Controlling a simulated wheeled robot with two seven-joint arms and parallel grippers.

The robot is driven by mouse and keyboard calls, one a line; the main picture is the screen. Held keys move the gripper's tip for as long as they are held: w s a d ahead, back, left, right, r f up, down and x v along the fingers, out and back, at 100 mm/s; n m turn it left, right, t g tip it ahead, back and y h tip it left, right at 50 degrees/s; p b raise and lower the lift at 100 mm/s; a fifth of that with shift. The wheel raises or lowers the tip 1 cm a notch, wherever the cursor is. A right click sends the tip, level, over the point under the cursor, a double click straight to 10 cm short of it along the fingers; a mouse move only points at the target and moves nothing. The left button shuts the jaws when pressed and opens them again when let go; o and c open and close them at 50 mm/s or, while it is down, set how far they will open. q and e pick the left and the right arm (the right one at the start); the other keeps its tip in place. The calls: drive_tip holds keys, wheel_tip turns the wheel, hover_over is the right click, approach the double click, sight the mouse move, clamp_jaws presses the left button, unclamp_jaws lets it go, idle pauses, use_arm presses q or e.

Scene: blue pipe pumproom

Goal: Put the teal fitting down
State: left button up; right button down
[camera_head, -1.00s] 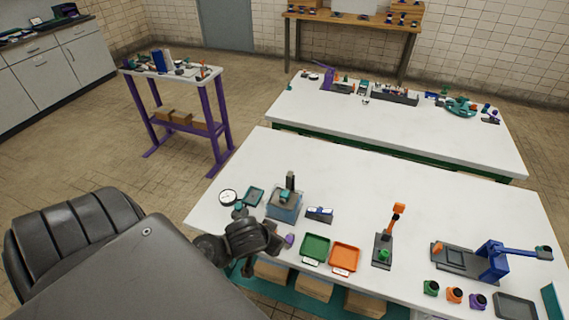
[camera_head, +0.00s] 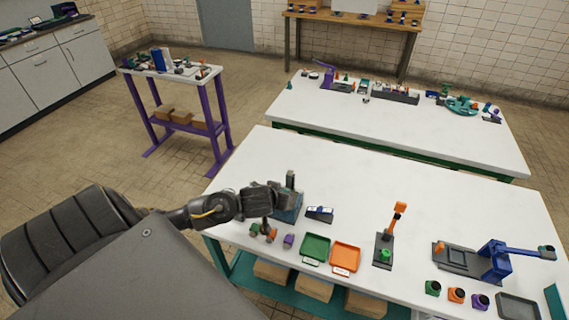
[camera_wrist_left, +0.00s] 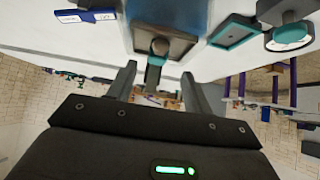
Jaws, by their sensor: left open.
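My left gripper (camera_head: 283,196) is open at the blue-grey stand (camera_head: 288,213) on the near table's left part. The gripper and wrist hide much of the stand; a dark post (camera_head: 291,180) shows behind them. In the left wrist view, a teal piece with a round grey end, apparently the teal fitting (camera_wrist_left: 153,74), shows between the two spread fingers of my left gripper (camera_wrist_left: 158,76). A gap shows on each side of it. It lines up with the stand's dark top plate (camera_wrist_left: 178,45); I cannot tell whether they touch. My right gripper is not in view.
A blue meter (camera_head: 320,213) stands just right of the stand. Green (camera_head: 315,260) and orange (camera_head: 344,270) trays are to the right.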

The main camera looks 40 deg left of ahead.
use_arm(q)
drive_tip(key=shift+x, duration=2.7)
drive_tip(key=shift+d, duration=0.2)
drive_tip(key=shift+c, duration=0.3)
